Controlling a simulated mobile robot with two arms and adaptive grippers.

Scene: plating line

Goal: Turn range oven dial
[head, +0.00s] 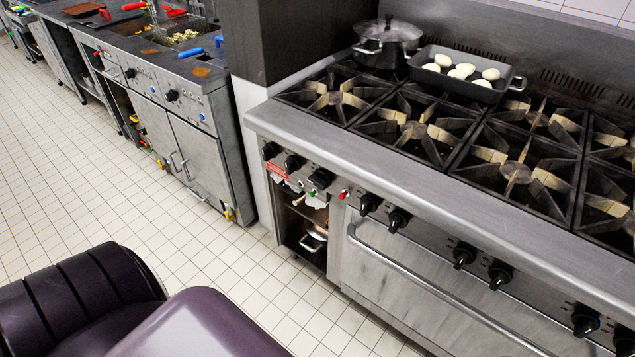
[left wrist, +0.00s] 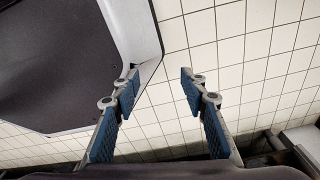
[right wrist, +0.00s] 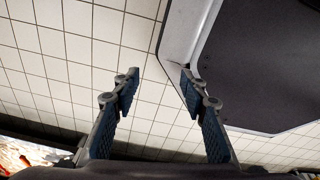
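The range (head: 420,210) stands at the right of the head view, with a row of black dials along its steel front. More black dials (head: 464,255) run to the right above the oven door (head: 440,290). I cannot tell which is the oven dial. My left gripper (left wrist: 158,90) is open and empty over the tiled floor in the left wrist view. My right gripper (right wrist: 160,88) is open and empty over the floor in the right wrist view. Neither gripper shows in the head view.
A lidded pot (head: 385,45) and a tray of white, egg-like items (head: 468,88) stand on the back burners. A long handle bar (head: 420,285) crosses the oven door. A fryer unit (head: 165,95) stands at the left.

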